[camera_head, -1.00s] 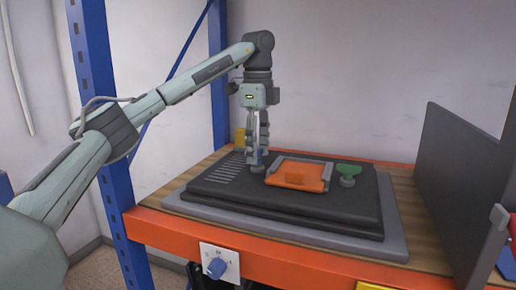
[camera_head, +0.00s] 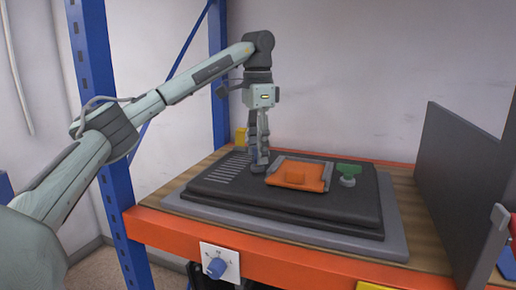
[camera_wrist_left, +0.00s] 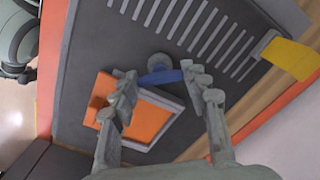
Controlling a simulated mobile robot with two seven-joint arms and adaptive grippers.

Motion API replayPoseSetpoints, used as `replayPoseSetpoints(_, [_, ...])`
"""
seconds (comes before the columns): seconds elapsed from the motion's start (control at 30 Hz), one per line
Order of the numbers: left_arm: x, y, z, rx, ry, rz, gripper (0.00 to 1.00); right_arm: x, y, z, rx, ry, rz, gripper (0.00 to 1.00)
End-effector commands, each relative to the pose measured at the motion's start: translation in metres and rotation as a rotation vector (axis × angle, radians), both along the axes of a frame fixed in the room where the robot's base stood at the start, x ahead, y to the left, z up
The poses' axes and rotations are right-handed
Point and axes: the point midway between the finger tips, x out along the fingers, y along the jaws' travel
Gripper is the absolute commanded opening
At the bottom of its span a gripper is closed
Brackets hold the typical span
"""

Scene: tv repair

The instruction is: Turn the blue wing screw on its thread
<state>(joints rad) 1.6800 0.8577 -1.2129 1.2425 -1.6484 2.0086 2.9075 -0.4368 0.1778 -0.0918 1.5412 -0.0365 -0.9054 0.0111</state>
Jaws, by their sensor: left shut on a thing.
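The blue wing screw (camera_wrist_left: 160,76) shows in the left wrist view between my left gripper's fingertips (camera_wrist_left: 163,84), its wings reaching across the gap. It stands on a round grey base on the dark panel (camera_wrist_left: 95,50). In the head view my left gripper (camera_head: 260,166) points straight down at the panel, left of the orange plate, and is shut on the blue wing screw. The fingers mostly hide the screw there.
Beside the screw lies an orange plate (camera_head: 312,184) in a grey frame. A green wing screw (camera_head: 348,169) stands right of it. An upright dark board (camera_head: 452,185) stands at the right. A blue knob (camera_head: 217,268) sits on the shelf's front.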

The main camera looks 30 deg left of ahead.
Motion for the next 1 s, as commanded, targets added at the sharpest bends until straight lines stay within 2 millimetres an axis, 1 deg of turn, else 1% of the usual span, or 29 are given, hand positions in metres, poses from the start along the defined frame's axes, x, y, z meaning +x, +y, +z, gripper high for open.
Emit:
replayPoseSetpoints(0.03, [-0.0028, 0.0002, -0.0056, 0.003, 0.018, 0.011, 0.17, -0.0001, -0.0001, -0.0007, 0.000, 0.000, 0.000, 0.40])
replayPoseSetpoints(0.27, [-0.0027, 0.0001, -0.0056, 0.003, 0.018, 0.049, 0.17, -0.0002, -0.0002, -0.0008, 0.000, 0.000, 0.000, 0.40])
replayPoseSetpoints(0.63, [-0.0027, -0.0002, -0.0054, 0.003, 0.018, 0.052, 0.16, -0.0005, -0.0002, -0.0008, 0.000, 0.001, 0.000, 0.40])
replayPoseSetpoints(0.67, [-0.0027, -0.0002, -0.0054, 0.003, 0.018, 0.051, 0.46, -0.0005, -0.0002, -0.0008, 0.000, 0.001, 0.000, 0.40])
replayPoseSetpoints(0.7, [-0.0027, -0.0002, -0.0052, 0.003, 0.018, 0.051, 0.51, -0.0005, -0.0002, -0.0008, 0.000, 0.001, 0.000, 0.40])
replayPoseSetpoints(0.83, [-0.0018, -0.0002, -0.0035, 0.002, 0.011, 0.051, 0.67, -0.0006, -0.0002, -0.0006, 0.000, 0.001, 0.000, 0.40])
replayPoseSetpoints(1.0, [-0.0011, -0.0002, -0.0019, 0.001, 0.007, 0.052, 0.67, -0.0007, -0.0002, -0.0004, 0.000, 0.001, 0.000, 0.40])
